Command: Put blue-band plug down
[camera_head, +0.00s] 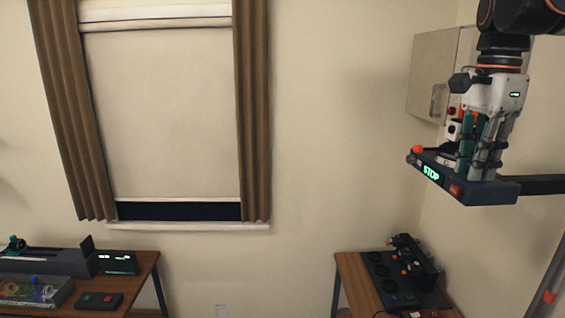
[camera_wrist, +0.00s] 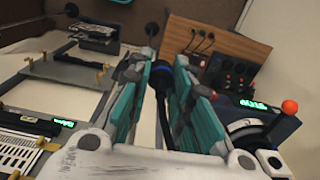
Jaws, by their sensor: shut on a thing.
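My gripper (camera_head: 480,150) hangs high at the right in the head view, fingers pointing down beside a dark box (camera_head: 490,190) with a green STOP display. In the wrist view, its teal-padded fingers (camera_wrist: 160,95) are shut on the blue-band plug (camera_wrist: 162,72). The plug is dark and slender, with a blue part near its top end. The fingers hide part of it. In the head view I cannot make out the plug between the fingers.
A wooden table (camera_head: 346,280) with a black panel (camera_head: 385,285) stands low at the right. Another table (camera_head: 145,270) with dark devices is at the lower left. A wall cabinet (camera_head: 432,70) is behind my gripper. The wrist view shows a frame with brass posts (camera_wrist: 70,70) at left.

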